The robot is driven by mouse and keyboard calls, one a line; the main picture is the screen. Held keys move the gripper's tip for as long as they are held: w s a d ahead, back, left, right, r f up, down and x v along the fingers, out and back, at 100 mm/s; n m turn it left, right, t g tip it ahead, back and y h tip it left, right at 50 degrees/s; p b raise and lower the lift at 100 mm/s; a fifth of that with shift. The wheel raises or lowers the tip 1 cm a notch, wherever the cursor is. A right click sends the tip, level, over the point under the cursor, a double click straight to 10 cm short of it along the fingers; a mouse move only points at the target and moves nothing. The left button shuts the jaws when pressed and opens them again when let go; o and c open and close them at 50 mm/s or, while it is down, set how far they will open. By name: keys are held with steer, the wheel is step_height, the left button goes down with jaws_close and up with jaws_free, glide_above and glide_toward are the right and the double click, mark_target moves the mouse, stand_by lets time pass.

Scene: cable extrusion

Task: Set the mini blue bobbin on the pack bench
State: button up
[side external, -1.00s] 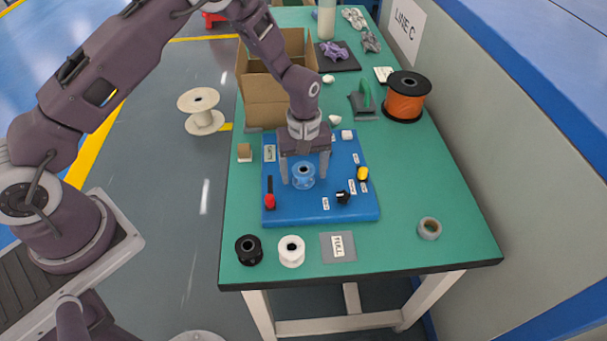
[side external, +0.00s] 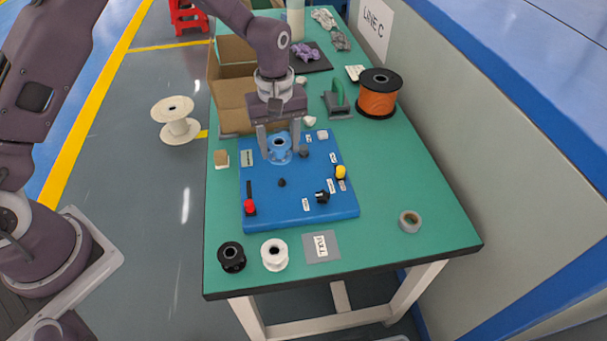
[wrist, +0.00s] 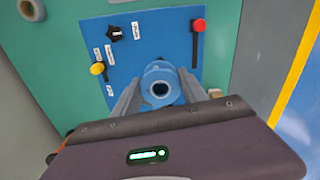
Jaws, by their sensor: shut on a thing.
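The mini blue bobbin (side external: 280,149) is between the fingers of my gripper (side external: 279,152), over the back part of the blue control panel (side external: 290,206). In the wrist view the bobbin (wrist: 160,88) is upright between the fingertips of my gripper (wrist: 158,95), its round hole facing the camera. My gripper is shut on it. The bobbin looks raised off the panel, though its exact height is hard to tell. The panel lies on a green bench (side external: 425,190); no label shows that names it as the pack bench.
The panel carries a red-topped lever (side external: 249,207), a black knob (side external: 322,197), a yellow knob (side external: 341,172) and small dark pegs. A black bobbin (side external: 231,257), a white bobbin (side external: 274,255) and a grey labelled plate (side external: 322,246) line the front. A cardboard box (side external: 235,95) stands behind. The bench's right side is mostly clear.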

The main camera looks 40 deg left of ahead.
steer(key=w+d+f, duration=0.1)
steer(key=d+f, duration=0.2)
steer(key=d, duration=2.2)
step_height(320, 180, down, 9)
steer(key=shift+f, duration=0.2)
steer(key=o, duration=1.3)
steer(key=shift+f, duration=0.15)
steer(key=shift+o, duration=0.3)
